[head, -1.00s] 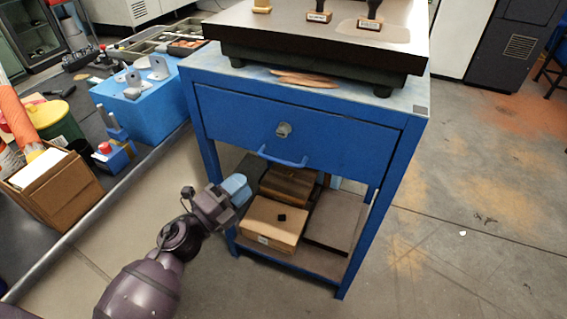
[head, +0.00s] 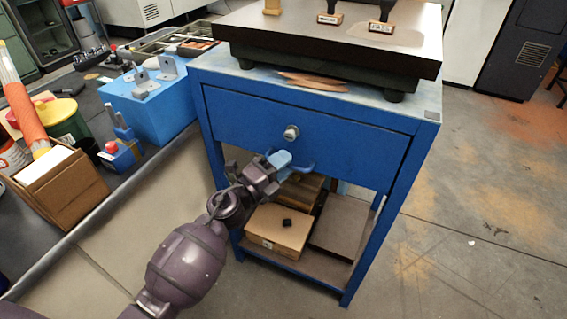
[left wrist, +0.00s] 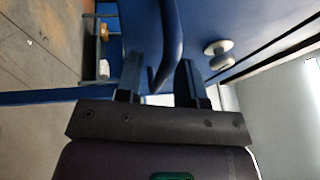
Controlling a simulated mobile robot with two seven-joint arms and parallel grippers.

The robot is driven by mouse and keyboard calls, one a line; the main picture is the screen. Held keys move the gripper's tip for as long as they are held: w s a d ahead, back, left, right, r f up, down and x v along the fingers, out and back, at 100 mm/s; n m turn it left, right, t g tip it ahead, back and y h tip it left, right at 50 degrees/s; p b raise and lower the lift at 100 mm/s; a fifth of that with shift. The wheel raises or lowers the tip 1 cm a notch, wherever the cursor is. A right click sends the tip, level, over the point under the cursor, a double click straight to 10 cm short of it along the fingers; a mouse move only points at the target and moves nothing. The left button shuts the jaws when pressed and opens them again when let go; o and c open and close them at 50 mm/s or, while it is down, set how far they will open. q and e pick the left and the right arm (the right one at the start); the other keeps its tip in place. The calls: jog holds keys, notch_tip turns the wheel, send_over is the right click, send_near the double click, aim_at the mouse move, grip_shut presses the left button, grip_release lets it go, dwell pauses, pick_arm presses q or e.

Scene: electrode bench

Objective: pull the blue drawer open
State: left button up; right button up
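The blue drawer (head: 355,138) sits shut in the blue bench frame, its front flush under the top. It has a round metal lock knob (head: 291,132) and a curved blue handle (head: 306,169) below it. My left gripper (head: 284,159) is at the left part of the handle and hides some of it. In the left wrist view, the open left gripper (left wrist: 160,78) has a finger on each side of the handle (left wrist: 170,42), with gaps showing. The knob (left wrist: 217,48) is beyond the right finger. My right gripper is in neither view.
A dark surface plate (head: 330,45) with stamps stands on the bench top. The lower shelf (head: 325,272) holds wooden boxes (head: 278,229). A side counter with a blue block (head: 150,108) and a cardboard box (head: 65,190) is at left. The floor at right is clear.

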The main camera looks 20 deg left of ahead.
pick_arm(q)
jog(key=shift+w+d, duration=0.1)
jog(key=shift+w, duration=0.05)
grip_shut()
dwell(0.4)
